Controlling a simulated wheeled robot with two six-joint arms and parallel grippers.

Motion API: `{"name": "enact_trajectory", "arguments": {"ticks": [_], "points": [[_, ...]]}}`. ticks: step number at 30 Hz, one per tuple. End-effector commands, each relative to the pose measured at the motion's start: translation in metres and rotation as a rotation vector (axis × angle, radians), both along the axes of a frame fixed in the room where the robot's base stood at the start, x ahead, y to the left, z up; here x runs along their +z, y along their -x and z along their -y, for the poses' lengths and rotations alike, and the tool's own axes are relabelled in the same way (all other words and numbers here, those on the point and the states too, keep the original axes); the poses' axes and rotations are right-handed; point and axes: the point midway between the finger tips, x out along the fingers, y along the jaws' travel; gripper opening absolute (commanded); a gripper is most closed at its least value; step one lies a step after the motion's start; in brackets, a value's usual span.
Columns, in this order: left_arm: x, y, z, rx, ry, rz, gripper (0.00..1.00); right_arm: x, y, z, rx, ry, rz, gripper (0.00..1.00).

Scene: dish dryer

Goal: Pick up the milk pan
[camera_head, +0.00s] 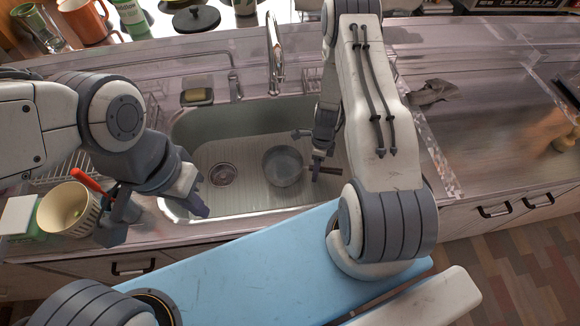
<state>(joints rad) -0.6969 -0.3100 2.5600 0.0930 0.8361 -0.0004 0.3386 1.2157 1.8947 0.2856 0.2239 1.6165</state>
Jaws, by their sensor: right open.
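The milk pan (283,167) is a small round grey pan on the floor of the sink, with a short brown handle (331,170) pointing right. My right gripper (309,153) is open, reaching down into the sink at the pan's right side. One finger is close to the base of the handle; I cannot tell if it touches. My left gripper (155,216) is over the counter's front left, beside the sink and well apart from the pan. Its jaw state is unclear.
The sink (210,205) has a drain left of the pan. A tap (275,55) rises behind the sink. The counter at right is mostly clear, with a dark cloth (434,92).

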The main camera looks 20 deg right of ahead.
Motion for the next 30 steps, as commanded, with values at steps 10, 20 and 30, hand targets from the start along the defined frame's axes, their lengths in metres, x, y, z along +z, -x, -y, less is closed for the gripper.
{"name": "enact_trajectory", "arguments": {"ticks": [10,20,30], "points": [[-0.0001,0.0,0.0,0.0,0.0,0.0,0.0,0.0003,0.0,0.0,0.0,0.0,0.0,0.0],[-0.0001,0.0,0.0,0.0,0.0,0.0,0.0,0.0006,-0.0001,0.0001,0.0,0.0,0.0,0.0],[0.0,0.0,0.0,0.0,0.0,0.0,0.0,0.0007,-0.0002,0.0001,0.0,0.0,0.0,0.0]]}}
